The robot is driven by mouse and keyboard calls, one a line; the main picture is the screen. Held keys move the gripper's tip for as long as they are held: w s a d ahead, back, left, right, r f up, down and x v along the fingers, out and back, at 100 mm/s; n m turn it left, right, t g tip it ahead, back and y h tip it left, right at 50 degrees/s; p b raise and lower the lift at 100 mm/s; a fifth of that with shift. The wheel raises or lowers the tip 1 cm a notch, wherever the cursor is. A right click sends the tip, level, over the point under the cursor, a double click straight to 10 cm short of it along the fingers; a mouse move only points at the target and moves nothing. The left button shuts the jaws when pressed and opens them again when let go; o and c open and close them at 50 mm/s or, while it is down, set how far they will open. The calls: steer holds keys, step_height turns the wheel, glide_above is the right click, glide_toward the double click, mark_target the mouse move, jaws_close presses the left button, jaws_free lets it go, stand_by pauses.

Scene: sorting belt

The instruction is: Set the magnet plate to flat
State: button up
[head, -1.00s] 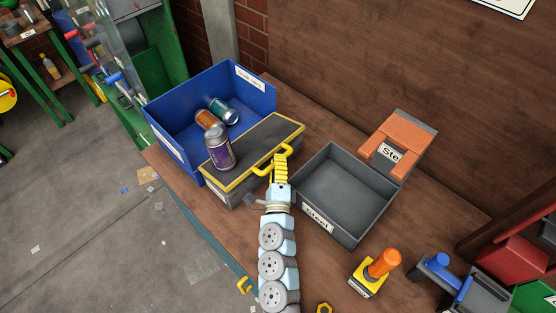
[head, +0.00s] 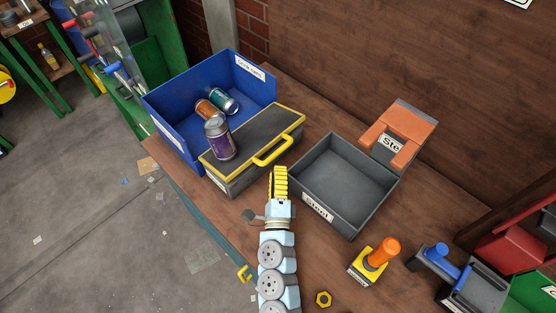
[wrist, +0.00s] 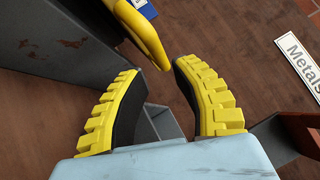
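The magnet plate (head: 262,128) is a dark panel with yellow edging and a yellow handle (head: 273,151) on its front edge. It lies on top of a grey box, looking about level; I cannot tell if a slight tilt is left.
A blue bin (head: 165,92) behind the plate holds an orange can (head: 206,109) and a teal can (head: 224,101). A grey steel tray (head: 385,190) stands close on the right. The metals label (wrist: 300,66) shows in the wrist view.

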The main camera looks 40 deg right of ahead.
steer(key=shift+v, duration=2.6)
